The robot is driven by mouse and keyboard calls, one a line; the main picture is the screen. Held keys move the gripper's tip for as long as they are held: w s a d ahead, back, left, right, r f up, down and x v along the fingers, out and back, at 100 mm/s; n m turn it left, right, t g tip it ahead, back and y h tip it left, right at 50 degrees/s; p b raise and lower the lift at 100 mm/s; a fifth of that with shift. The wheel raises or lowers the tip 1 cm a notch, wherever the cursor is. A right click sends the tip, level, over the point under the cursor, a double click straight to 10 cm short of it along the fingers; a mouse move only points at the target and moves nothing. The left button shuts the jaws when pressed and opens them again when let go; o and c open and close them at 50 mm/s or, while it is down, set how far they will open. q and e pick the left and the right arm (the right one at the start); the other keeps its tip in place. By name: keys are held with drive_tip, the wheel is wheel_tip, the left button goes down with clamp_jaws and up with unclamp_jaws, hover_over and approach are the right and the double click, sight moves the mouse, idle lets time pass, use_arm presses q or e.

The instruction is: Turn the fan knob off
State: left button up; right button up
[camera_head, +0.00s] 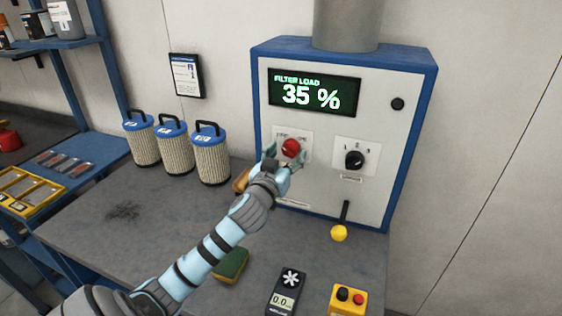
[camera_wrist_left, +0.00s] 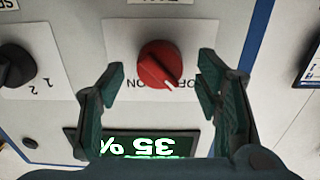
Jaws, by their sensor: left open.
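The red knob (camera_head: 291,148) sits on a white label plate on the front of the filter cabinet (camera_head: 270,75). The plate bears ON at the lower left in that view; the lettering on the other side is hard to read. My left gripper (camera_head: 287,160) is open in front of the knob, one finger to each side. In the left wrist view its fingers (camera_wrist_left: 161,85) show gaps to the knob. My right gripper is not in view.
A black selector knob (camera_head: 355,160) sits right of the red knob, and a yellow-tipped lever (camera_head: 340,232) hangs below. The display (camera_head: 313,93) reads 35 %. Filter cartridges (camera_head: 209,157), a sponge (camera_head: 231,265), a meter (camera_head: 286,292) and a button box (camera_head: 348,300) stand on the bench.

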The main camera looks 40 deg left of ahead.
use_arm(q)
drive_tip(key=v, duration=1.1)
